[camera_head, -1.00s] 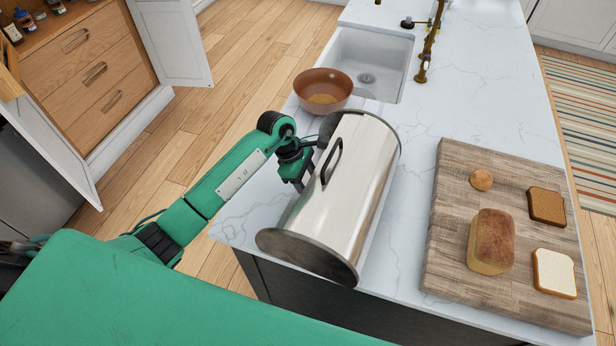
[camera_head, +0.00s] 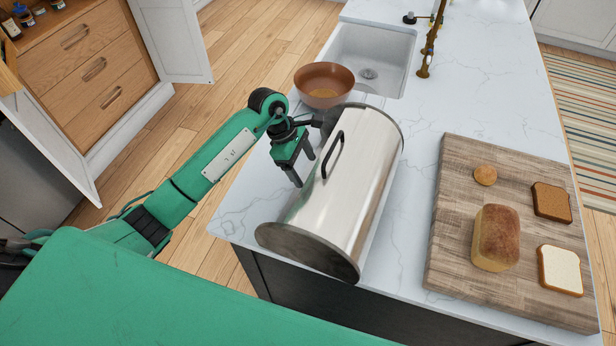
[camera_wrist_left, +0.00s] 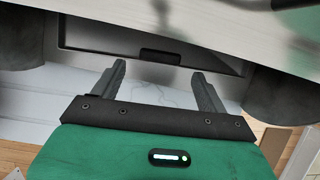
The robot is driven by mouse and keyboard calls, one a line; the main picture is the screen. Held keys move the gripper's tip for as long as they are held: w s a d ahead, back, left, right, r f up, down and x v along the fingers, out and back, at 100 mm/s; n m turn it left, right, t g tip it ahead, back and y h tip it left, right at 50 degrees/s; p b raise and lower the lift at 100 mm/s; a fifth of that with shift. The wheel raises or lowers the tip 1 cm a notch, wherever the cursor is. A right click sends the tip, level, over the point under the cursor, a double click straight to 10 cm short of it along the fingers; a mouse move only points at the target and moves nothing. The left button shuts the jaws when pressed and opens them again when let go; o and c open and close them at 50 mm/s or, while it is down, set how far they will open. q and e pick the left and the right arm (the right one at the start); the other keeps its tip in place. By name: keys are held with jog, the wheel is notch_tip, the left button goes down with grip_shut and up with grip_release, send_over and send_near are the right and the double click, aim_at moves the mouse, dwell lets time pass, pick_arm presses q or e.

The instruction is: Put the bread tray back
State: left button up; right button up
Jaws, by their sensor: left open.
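A shiny silver bread box (camera_head: 345,190) with dark round ends and a black handle lies along the white counter. In the left wrist view, a dark flat tray (camera_wrist_left: 100,45) with a small raised black grip (camera_wrist_left: 161,56) sits low in the box's front, between two dark rounded end parts. My left gripper (camera_head: 301,172) is open and empty on the left side of the box. In the left wrist view, its two fingers (camera_wrist_left: 158,74) point toward the tray's front edge and look apart from it. The tray is hidden in the head view. My right gripper is not in view.
A brown bowl (camera_head: 324,86) stands behind the box near the sink (camera_head: 370,60). A wooden board (camera_head: 450,230) at the right holds a loaf, slices and a bun. The counter's left edge runs below my left arm. Bare counter lies between box and board.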

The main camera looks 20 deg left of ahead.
pick_arm(q)
jog(key=b+v, duration=0.2)
jog(key=v, duration=0.6)
jog(key=shift+b, duration=0.4)
